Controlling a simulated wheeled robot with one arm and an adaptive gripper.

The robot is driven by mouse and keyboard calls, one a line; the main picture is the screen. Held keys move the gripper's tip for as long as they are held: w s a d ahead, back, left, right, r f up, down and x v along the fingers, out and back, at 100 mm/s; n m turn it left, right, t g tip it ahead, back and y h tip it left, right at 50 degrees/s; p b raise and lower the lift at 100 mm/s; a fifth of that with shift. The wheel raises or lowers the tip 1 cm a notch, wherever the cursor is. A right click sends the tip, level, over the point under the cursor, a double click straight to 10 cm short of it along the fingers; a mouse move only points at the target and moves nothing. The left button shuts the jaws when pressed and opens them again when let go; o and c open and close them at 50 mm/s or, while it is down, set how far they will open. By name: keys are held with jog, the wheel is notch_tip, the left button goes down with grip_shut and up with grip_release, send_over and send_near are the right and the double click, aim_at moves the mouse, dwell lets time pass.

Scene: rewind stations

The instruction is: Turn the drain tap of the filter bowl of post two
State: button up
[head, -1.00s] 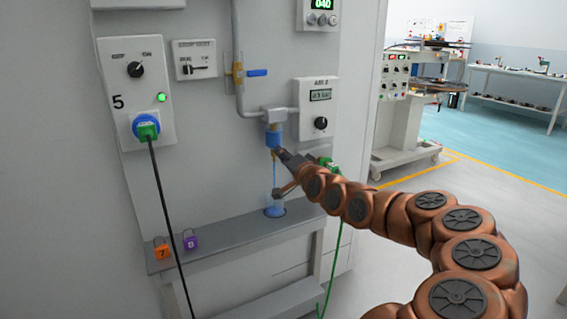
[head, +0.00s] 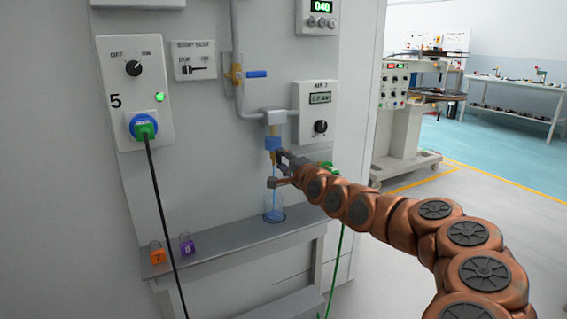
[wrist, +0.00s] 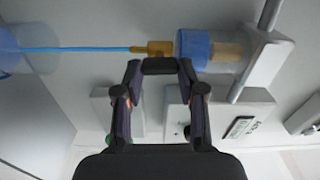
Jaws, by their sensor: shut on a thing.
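The filter bowl (head: 272,143) hangs under a pipe fitting on the panel, with a blue band; it also shows in the wrist view (wrist: 193,48). Its brass drain tap (wrist: 150,48) points down from the bowl, and a thin blue stream runs from it into a clear jar (head: 274,213) on the ledge. The jar is partly in the wrist view, at left. My gripper (wrist: 160,70) is at the tap, its two fingers closed on the dark tap handle (wrist: 159,66). In the head view my gripper (head: 279,170) is beside the stream, right under the bowl.
A black cable hangs from the green plug (head: 145,128).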

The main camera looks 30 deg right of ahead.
jog(key=shift+a, duration=0.1)
jog(key=o, duration=1.1)
jog(key=shift+o, duration=0.2)
jog(key=shift+s, duration=0.1)
jog(key=s+a, duration=0.1)
jog(key=s, duration=1)
jog(key=shift+s, duration=0.4)
